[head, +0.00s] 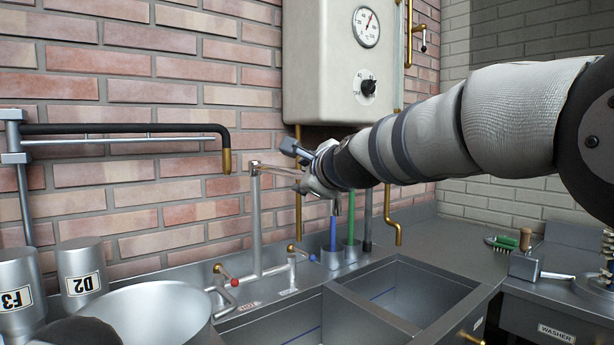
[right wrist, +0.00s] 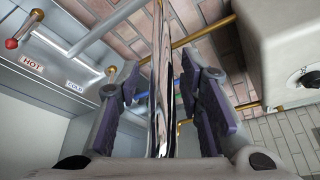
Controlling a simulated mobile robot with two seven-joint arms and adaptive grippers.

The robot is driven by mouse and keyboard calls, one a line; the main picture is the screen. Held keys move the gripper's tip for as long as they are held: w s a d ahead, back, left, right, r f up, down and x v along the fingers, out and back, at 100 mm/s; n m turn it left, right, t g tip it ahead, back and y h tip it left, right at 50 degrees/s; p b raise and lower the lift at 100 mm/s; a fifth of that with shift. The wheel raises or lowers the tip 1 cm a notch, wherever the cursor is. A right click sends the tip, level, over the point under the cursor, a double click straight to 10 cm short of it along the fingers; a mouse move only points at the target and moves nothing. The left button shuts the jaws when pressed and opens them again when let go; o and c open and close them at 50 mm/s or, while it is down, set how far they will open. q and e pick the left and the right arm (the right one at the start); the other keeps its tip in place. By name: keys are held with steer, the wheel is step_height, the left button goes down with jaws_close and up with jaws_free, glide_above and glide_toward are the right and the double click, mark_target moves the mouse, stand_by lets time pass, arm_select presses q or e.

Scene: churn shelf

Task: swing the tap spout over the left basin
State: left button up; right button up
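The tap has an upright metal post (head: 256,220) behind the sinks, and its thin spout (head: 280,169) runs right from the post's top to my right gripper (head: 304,172). In the right wrist view the shiny spout (right wrist: 163,100) passes between the purple-padded fingers of my right gripper (right wrist: 160,82), with gaps on both sides; the fingers are open. In the head view the gripper and wrist hide part of the spout. The left basin (head: 275,322) is at the bottom middle; the right basin (head: 405,290) is beside it. My left gripper is out of view.
A white boiler (head: 340,85) hangs above my right wrist. A dark swing pipe (head: 130,128) with a brass end is at left. Metal canisters (head: 84,272) and a large round vessel (head: 150,310) stand front left. Blue and green-handled tools (head: 350,228) stand behind the basins.

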steer(key=shift+s+d+r, duration=0.15)
steer(key=shift+s+d, duration=0.05)
steer(key=v, duration=1.1)
steer(key=shift+s, duration=0.25)
